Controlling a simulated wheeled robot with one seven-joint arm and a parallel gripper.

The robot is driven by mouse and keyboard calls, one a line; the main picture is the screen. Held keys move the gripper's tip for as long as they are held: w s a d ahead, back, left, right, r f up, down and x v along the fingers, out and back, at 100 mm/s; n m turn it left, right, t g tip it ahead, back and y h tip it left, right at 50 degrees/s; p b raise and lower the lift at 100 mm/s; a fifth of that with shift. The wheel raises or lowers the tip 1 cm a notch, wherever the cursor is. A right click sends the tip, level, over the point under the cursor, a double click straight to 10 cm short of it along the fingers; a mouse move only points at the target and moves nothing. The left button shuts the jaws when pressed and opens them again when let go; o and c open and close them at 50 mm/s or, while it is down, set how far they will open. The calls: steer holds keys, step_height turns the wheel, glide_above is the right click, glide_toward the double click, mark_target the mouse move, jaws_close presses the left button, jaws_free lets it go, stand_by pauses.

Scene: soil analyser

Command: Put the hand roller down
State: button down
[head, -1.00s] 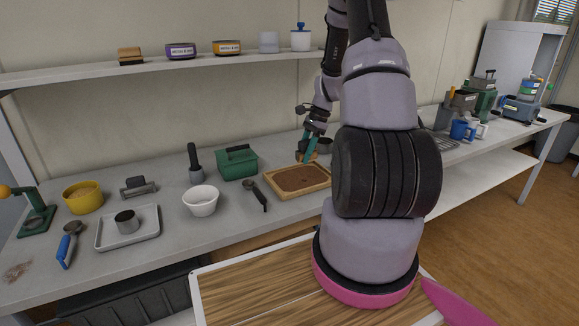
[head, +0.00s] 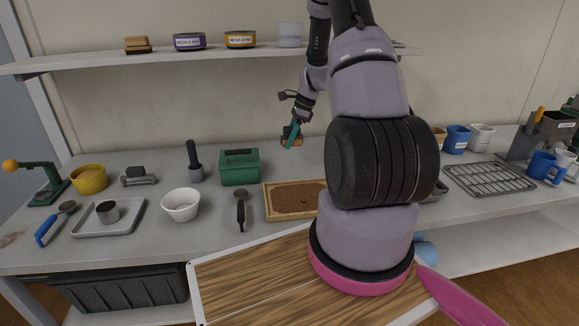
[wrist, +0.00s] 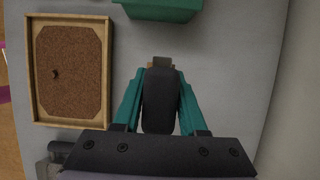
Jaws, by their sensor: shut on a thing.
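My gripper (head: 292,132) has teal fingers and is raised above the back of the bench, close to the wall. In the wrist view my gripper (wrist: 160,88) is shut on the black body of the hand roller (wrist: 159,108), with a small tan part past the fingertips. In the head view the hand roller (head: 288,142) shows as a small orange-brown piece at the fingertips. Grey bench top lies below it in the wrist view, and it looks clear of the bench. Most of its handle is hidden.
A wooden tray of brown soil (head: 267,206) lies in front, partly behind my arm. A green box (head: 239,168), black-handled scoop (head: 241,208) and white bowl (head: 181,205) stand to the left. A wire rack (head: 490,178) lies right. Bare bench (head: 285,170) shows behind the soil tray.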

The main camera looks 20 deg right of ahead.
mark_target(302, 135)
step_height(302, 135, down, 10)
steer(key=shift+r, duration=0.15)
stand_by(0.3)
steer(key=shift+c, duration=2.3)
jaws_free()
steer(key=v, duration=1.2)
